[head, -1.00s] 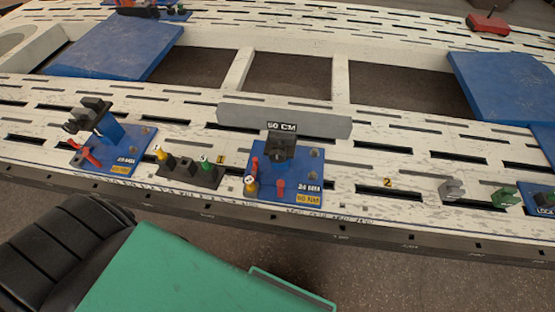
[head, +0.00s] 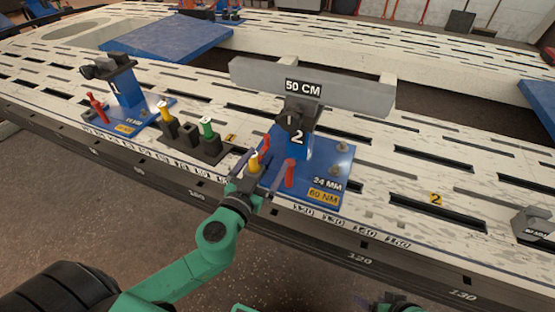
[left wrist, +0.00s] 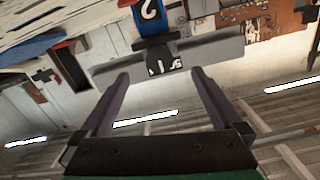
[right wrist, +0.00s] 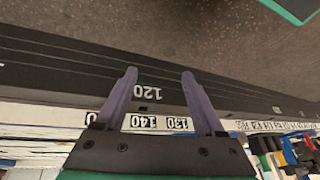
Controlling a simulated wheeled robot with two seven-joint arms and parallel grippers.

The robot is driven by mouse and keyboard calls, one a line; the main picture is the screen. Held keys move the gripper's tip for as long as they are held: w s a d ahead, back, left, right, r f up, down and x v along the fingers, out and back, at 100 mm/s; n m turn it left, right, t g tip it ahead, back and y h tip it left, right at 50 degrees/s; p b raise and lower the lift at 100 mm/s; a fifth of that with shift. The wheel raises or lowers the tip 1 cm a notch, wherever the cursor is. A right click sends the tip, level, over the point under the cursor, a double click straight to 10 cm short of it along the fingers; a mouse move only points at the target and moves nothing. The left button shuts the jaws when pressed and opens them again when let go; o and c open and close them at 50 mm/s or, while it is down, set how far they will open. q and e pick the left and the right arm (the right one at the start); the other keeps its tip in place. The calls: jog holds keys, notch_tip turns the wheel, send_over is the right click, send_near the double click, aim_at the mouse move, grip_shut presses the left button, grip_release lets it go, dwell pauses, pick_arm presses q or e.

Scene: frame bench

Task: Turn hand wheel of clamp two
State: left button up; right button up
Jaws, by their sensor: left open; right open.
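Clamp two, a blue stand with a black head marked 2 (head: 297,137), stands on a blue base plate (head: 325,195) on the bench. Its dark lobed hand wheel (head: 287,122) faces my side. The left wrist view shows the black plate marked 2 (left wrist: 151,9) upside down, beyond the fingers. My left gripper (head: 257,168) is open and empty, low at the left front of the clamp, below the wheel and apart from it. My right gripper (right wrist: 159,88) is open and empty near the bench's front edge.
A grey bar (head: 350,92) labelled 50 CM stands behind the clamp head. Red pegs (head: 289,174) rise from the base plate. Clamp one (head: 124,85) and a black block with yellow and green tops (head: 190,138) stand to the left. The bench right of the plate is fairly clear.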

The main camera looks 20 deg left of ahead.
pick_arm(q)
jog(key=r, duration=0.2)
jog(key=p, duration=0.2)
send_near(289, 125)
jog(key=shift+t, duration=0.3)
jog(key=w, duration=0.8)
jog(key=shift+w+d+f, duration=0.1)
jog(key=shift+w+d, duration=0.15)
jog(key=shift+w, duration=0.45)
jog(key=c, duration=1.3)
pick_arm(e)
jog(key=shift+g+h, duration=0.6)
jog(key=shift+g, duration=0.3)
jog(key=s+d+r, duration=0.1)
jog(key=d+r, duration=0.1)
jog(key=s+d+r, duration=0.1)
jog(key=r, duration=0.1)
jog(key=shift+s+d, duration=0.25)
jog(key=shift+s, duration=0.05)
